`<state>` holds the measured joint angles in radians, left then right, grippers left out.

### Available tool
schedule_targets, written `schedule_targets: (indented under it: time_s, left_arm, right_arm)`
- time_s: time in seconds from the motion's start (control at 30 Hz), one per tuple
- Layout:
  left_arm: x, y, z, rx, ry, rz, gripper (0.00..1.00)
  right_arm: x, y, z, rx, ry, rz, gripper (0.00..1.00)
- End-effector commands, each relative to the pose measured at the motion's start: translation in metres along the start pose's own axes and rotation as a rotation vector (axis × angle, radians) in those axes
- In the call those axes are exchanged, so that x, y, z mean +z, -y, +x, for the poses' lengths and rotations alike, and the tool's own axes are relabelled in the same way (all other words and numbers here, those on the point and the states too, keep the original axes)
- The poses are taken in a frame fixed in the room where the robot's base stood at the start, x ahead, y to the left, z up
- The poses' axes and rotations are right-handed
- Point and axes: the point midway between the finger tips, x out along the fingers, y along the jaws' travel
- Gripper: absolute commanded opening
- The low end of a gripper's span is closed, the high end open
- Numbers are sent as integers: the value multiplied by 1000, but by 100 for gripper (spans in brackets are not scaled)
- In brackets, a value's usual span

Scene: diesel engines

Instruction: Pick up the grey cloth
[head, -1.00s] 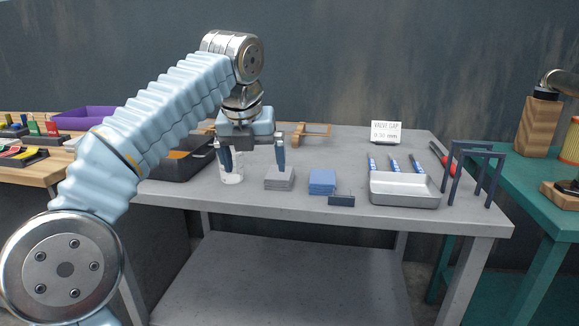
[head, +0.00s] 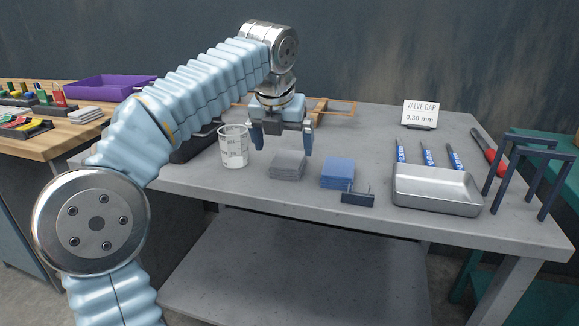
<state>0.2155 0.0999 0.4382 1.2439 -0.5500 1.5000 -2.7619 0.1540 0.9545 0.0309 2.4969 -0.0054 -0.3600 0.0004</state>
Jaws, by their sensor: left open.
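The grey cloth (head: 287,166) is a folded, flat square stack on the grey table, left of the blue cloth (head: 337,173). My left gripper (head: 282,146) is open and empty, pointing down, with its two fingers apart. In the picture its fingertips lie just above and behind the grey cloth's far edge; I cannot tell the exact height. The cloth's front and top show clearly. My right gripper is not in view.
A dark small holder (head: 358,197), a metal tray (head: 437,191) and a dark rack (head: 525,180) stand to the right. A valve gap sign (head: 420,114) is at the back. The table's front strip is clear.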

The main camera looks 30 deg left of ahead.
Motion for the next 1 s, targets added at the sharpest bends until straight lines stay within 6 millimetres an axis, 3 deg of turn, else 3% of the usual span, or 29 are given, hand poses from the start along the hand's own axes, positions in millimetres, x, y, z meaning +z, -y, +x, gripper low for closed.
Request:
schedule_targets:
  time_s: [0.33,0.67,1.0]
  left_arm:
    - [1,4,48,2,-3,-1,100]
    - [2,4,54,0,0,-1,98]
    - [2,4,54,0,0,-1,46]
  right_arm:
    - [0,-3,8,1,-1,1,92]
    - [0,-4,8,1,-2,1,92]
    - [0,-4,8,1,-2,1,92]
